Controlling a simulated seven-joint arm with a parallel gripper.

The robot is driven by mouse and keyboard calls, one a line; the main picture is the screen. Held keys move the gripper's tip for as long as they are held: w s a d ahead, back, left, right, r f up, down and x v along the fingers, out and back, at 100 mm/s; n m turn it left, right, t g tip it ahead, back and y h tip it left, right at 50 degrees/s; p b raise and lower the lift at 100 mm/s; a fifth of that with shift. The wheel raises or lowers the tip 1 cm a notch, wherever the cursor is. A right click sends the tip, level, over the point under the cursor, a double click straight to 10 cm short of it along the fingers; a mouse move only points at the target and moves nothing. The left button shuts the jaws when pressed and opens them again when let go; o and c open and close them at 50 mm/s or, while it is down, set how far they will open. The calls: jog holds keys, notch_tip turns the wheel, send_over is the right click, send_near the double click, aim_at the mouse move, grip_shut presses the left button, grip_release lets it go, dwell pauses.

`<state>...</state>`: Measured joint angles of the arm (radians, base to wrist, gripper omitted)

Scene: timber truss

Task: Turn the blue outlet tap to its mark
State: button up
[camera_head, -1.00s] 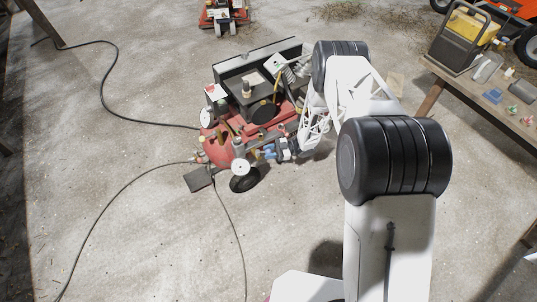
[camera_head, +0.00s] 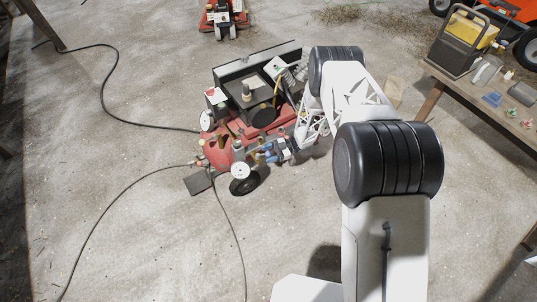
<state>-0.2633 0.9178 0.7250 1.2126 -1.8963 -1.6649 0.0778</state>
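A red compressor (camera_head: 222,152) with a black motor and a wheel stands on the concrete floor left of my arm. Small blue parts (camera_head: 270,157) show at its near right side, where the blue outlet tap appears to be. My gripper (camera_head: 274,153) is at these blue parts, reaching in from the right. It is too small and crowded here to tell the tap from the fingertips, or whether they touch. The tap's mark cannot be made out. Whether my gripper is open or shut does not show.
Black hoses (camera_head: 108,100) run over the floor left of the compressor. A wooden bench (camera_head: 462,92) with a yellow-black machine (camera_head: 466,40) and small items stands at the right. Another red machine (camera_head: 222,18) is at the back. The floor in front is mostly clear.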

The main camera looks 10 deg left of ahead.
jog(key=shift+d, duration=0.15)
jog(key=v, duration=0.7)
jog(key=shift+w+d, duration=0.2)
jog(key=shift+w, duration=0.05)
dwell(0.3)
jog(key=shift+o, duration=0.4)
jog(key=shift+s, duration=0.1)
jog(key=s+d+m+t+y, duration=0.1)
jog(key=s+m+t, duration=0.5)
jog(key=m+t, duration=0.7)
jog(key=shift+y, duration=0.8)
